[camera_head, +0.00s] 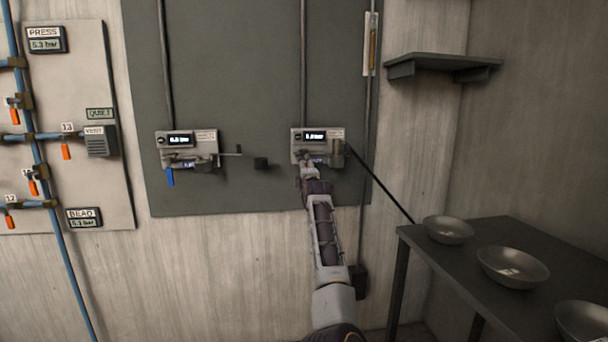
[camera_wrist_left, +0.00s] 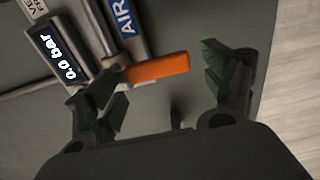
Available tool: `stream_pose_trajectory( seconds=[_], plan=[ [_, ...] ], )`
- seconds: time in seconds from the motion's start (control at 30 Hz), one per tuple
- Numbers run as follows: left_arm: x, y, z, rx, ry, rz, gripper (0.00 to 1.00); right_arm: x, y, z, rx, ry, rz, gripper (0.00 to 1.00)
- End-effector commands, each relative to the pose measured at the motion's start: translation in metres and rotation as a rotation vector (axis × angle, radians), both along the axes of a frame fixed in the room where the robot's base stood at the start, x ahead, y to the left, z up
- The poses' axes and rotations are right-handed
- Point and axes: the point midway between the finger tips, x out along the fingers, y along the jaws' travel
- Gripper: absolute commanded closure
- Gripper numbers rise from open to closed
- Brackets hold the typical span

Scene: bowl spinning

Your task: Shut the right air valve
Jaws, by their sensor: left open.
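The right air unit (camera_head: 298,139) is a grey box with a lit display on the dark wall panel. In the left wrist view its display (camera_wrist_left: 65,58) reads 0.0 bar, beside a blue AIR label (camera_wrist_left: 124,17). The orange valve handle (camera_wrist_left: 158,68) sticks out sideways from the pipe there. My left gripper (camera_head: 309,172) is at the underside of this unit and hides part of it. In the wrist view the left gripper (camera_wrist_left: 160,85) is open, its fingers apart on either side of the handle. I cannot tell whether either finger touches it. My right gripper is not in view.
A similar left unit (camera_head: 187,139) has a blue handle (camera_head: 170,178) hanging down. A board (camera_head: 109,185) with blue pipes and several orange handles is at far left. At right, a table (camera_head: 405,238) holds bowls (camera_head: 448,229) below a wall shelf (camera_head: 443,62). A dark rod (camera_head: 382,187) slants from the right unit.

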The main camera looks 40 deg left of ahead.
Motion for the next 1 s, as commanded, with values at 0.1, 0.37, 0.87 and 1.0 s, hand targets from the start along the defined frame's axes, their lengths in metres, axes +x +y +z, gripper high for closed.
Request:
stream_pose_trajectory(
  seconds=[0.1, 0.37, 0.87, 1.0],
  plan=[
    [-0.007, -0.009, -0.001, -0.001, 0.001, 0.000, 0.17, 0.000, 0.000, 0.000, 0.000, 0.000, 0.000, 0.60],
    [-0.022, -0.027, -0.001, -0.001, 0.001, -0.001, 0.17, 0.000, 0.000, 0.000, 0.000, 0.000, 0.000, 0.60],
    [-0.036, -0.041, -0.001, -0.001, 0.001, 0.000, 0.17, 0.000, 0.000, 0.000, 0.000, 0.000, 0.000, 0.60],
    [-0.036, -0.041, -0.001, -0.001, 0.001, 0.000, 0.17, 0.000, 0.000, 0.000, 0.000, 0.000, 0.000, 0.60]
  ],
)
